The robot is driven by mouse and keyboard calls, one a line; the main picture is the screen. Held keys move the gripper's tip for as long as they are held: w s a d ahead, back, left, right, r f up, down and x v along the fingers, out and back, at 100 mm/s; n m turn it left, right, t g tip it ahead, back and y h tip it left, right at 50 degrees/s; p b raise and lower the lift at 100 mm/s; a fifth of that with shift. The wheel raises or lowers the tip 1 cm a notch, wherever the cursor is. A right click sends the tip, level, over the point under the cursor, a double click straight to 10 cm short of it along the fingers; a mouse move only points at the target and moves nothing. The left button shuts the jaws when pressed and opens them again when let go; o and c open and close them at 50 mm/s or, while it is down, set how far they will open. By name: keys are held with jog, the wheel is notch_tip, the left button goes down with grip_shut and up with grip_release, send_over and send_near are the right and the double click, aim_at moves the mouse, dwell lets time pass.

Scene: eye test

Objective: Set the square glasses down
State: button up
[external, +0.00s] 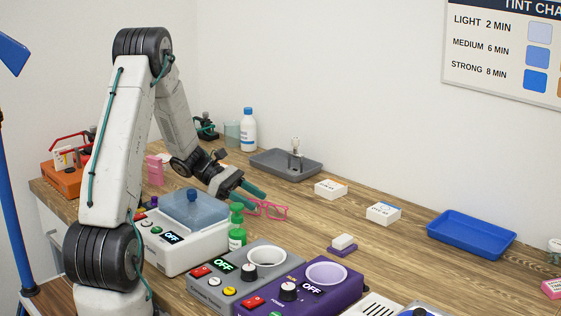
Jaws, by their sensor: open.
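A pair of pinkish-red glasses (277,211) is at the middle of the wooden table, behind the green bottle. Its lenses look squarish. My gripper (256,198) is open, with its teal fingers pointing down and right at the left part of these glasses. The near finger is partly behind the green bottle, and I cannot tell whether the fingers touch the frame. The glasses seem to be at table level, but their contact with it is not clear. Another pair of red glasses (70,142) is at the orange device on the far left.
A green pump bottle (237,230) and a white machine with a blue lid (188,240) stand close in front. Grey (245,283) and purple (318,300) units are nearer. A grey tray (272,173) lies behind; a blue tray (470,238) lies right. Bare wood separates the small boxes.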

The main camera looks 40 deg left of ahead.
jog(key=v, duration=1)
jog(key=shift+s+a, duration=0.15)
jog(key=s+d+r+m+g+y, duration=0.25)
jog(key=s+d+r+m, duration=0.3)
jog(key=d, duration=0.35)
jog(key=s+d+r+m+g+y, duration=0.25)
jog(key=s+d+r+m, duration=0.3)
jog(key=d, duration=0.35)
jog(key=s+d+r+m+y, duration=0.1)
jog(key=s+d+m+y, duration=0.1)
jog(key=s+m, duration=0.3)
jog(key=s+d+r+m+t+y, duration=0.1)
jog(key=s+d+m+y, duration=0.2)
jog(key=s, duration=0.9)
jog(key=m+y, duration=0.2)
jog(key=m, duration=0.1)
jog(key=shift+s+r+m, duration=0.3)
jog(key=shift+o, duration=0.3)
